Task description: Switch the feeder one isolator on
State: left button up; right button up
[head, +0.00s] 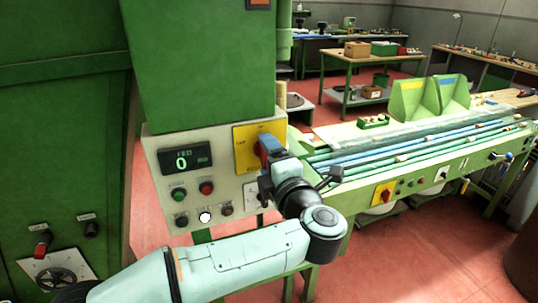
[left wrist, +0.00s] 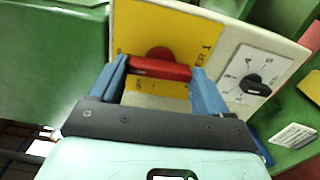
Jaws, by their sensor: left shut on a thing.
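The feeder one isolator is a red rotary handle (left wrist: 160,68) on a yellow plate (left wrist: 185,35), whose lettering is partly covered and ends in "ER 1". In the head view the yellow plate (head: 243,134) is at the right of the pale control panel, and a bit of the red handle (head: 262,156) shows beside my fingers. My left gripper (head: 268,149) is at the plate. In the left wrist view its two blue fingers (left wrist: 160,70) are shut on the handle's two sides. The handle's exact angle is hard to read. My right gripper is not in view.
The panel (head: 215,150) also bears a display (head: 185,162) reading 0, a green button (head: 179,195), a red button (head: 206,188) and a black selector dial (left wrist: 254,84). A green feeder bench (head: 420,165) with long rods stands at the right, with another red-and-yellow switch (head: 383,194).

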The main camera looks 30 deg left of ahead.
pick_arm(q)
jog(key=shift+m, duration=0.4)
jog(key=o, duration=1)
jog(key=b+v, duration=0.1)
jog(key=v, duration=1.2)
jog(key=shift+s+d+b, duration=0.1)
jog(key=shift+s+b, duration=0.1)
jog(key=shift+b, duration=0.2)
